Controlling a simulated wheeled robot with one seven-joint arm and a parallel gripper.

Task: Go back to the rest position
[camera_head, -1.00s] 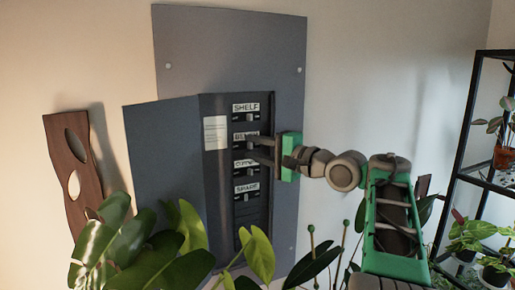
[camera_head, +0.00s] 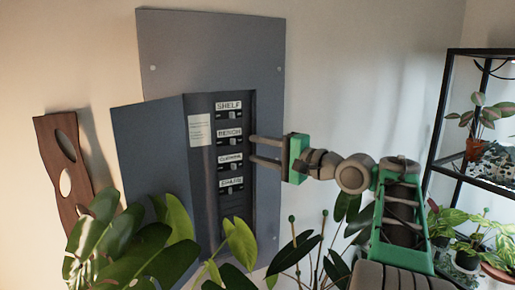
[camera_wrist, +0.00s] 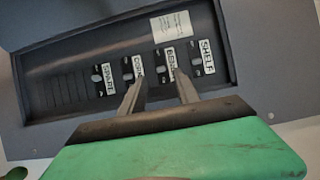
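My gripper (camera_head: 252,148) is open and empty, its two fingers apart, one above the other in the head view. They point left at the open breaker panel (camera_head: 270,60), with the tips at the right edge of the switch recess. The switches stand in a column labelled SHELF (camera_head: 233,115), BENCH (camera_head: 233,141), a third label too small to read surely, and SPARE (camera_head: 230,190). No finger visibly covers a switch in the head view. In the wrist view the spread fingers (camera_wrist: 160,88) reach toward the same row of switches. Contact cannot be told there.
The grey panel door (camera_head: 150,140) hangs open to the left. A wooden board (camera_head: 60,165) leans on the wall. Leafy plants (camera_head: 135,245) fill the front below the panel. A black shelf rack (camera_head: 440,120) with potted plants stands right. The wall above my arm is clear.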

